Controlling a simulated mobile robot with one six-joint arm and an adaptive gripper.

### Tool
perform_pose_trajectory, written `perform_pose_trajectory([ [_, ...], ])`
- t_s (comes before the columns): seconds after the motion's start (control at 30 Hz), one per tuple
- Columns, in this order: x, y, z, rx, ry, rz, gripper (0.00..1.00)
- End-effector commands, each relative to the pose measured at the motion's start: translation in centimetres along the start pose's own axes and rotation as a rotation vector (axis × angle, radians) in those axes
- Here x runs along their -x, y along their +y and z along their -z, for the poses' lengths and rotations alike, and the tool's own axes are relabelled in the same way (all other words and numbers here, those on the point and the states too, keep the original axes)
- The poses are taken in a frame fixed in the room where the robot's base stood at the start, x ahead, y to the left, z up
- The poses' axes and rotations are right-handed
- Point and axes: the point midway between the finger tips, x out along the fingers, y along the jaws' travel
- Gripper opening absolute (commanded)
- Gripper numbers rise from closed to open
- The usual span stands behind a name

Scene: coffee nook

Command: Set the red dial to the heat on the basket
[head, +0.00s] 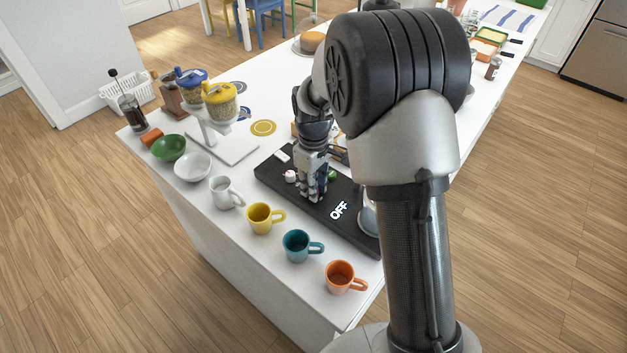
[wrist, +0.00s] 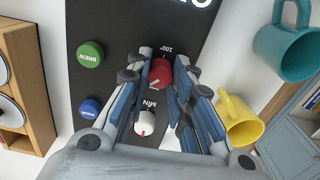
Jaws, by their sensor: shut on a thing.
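My gripper (head: 312,192) reaches down onto the black control panel (head: 350,231) in the head view. In the wrist view its fingers (wrist: 166,70) are closed around the red dial (wrist: 160,72), one on each side. The head view hides the dial behind the fingers. A white dial (wrist: 149,122) with a red mark sits nearer, beside a "MIN" label. A white basket (head: 118,97) stands beyond the counter's far left corner; I can read no heat on it.
A green BREW button (wrist: 90,54) and a blue button (wrist: 88,108) lie left of the fingers. The panel display (head: 339,210) reads OFF. Yellow (head: 260,219), teal (head: 297,246) and orange (head: 340,276) mugs line the counter's front edge.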

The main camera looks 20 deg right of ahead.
Motion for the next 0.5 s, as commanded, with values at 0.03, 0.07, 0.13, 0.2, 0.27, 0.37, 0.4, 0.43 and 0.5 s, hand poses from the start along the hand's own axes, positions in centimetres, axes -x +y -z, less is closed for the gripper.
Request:
perform_pose_trajectory([
  [0.03, 0.19, -0.02, -0.03, -0.042, -0.001, 0.001, 0.00],
  [0.07, 0.19, -0.01, -0.02, -0.071, -0.001, 0.000, 0.00],
  [0.13, 0.20, -0.01, -0.02, -0.137, -0.001, 0.000, 0.00],
  [0.2, 0.19, -0.01, -0.02, -0.204, -0.001, 0.000, 0.00],
  [0.27, 0.17, -0.01, -0.02, -0.260, -0.001, 0.000, 0.00],
  [0.37, 0.15, 0.00, 0.00, -0.355, 0.000, 0.000, 0.00],
  [0.4, 0.15, 0.00, 0.00, -0.393, 0.000, 0.000, 0.00],
  [0.43, 0.15, 0.00, 0.00, -0.422, 0.000, 0.000, 0.00],
  [0.5, 0.16, 0.00, -0.01, -0.488, 0.000, 0.000, 0.00],
])
